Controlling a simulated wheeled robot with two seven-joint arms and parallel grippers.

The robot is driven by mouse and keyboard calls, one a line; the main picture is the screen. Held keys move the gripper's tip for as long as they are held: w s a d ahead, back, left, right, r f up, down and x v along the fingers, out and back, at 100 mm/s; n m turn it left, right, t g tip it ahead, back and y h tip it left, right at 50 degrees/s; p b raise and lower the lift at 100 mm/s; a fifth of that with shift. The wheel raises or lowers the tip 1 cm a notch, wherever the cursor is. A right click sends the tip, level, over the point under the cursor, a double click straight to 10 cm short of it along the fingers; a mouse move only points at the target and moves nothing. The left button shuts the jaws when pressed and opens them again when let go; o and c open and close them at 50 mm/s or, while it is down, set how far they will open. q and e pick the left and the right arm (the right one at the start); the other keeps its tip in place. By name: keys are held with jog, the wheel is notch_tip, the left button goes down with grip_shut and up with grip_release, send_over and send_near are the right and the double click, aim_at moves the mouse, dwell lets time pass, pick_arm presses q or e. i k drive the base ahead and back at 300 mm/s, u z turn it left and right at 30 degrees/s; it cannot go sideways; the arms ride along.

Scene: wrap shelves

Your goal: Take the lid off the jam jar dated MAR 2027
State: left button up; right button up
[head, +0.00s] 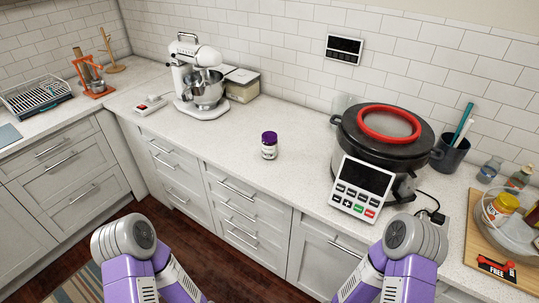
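A small jar with a purple lid (269,138) stands upright on the white counter, near its front edge in the middle of the head view. The lid sits on it. Its pale label (269,151) is too small to read, so I cannot tell its date. Another jar with a yellow lid (507,202) leans in a clear bowl (510,232) at the far right; its label is also unreadable. My two purple and grey arms show at the bottom, left and right. Neither gripper is in view, and nothing touches the purple-lidded jar.
A white stand mixer (197,80) stands left of the jar. A large black cooker (378,135) with a red ring and a keypad device (362,188) stand right. Bottles (490,170) and a wooden board (475,255) are farther right. The counter around the jar is clear.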

aim_at(268, 150)
jog(key=u, duration=0.8)
jog(key=i, duration=0.35)
jog(key=z, duration=1.5)
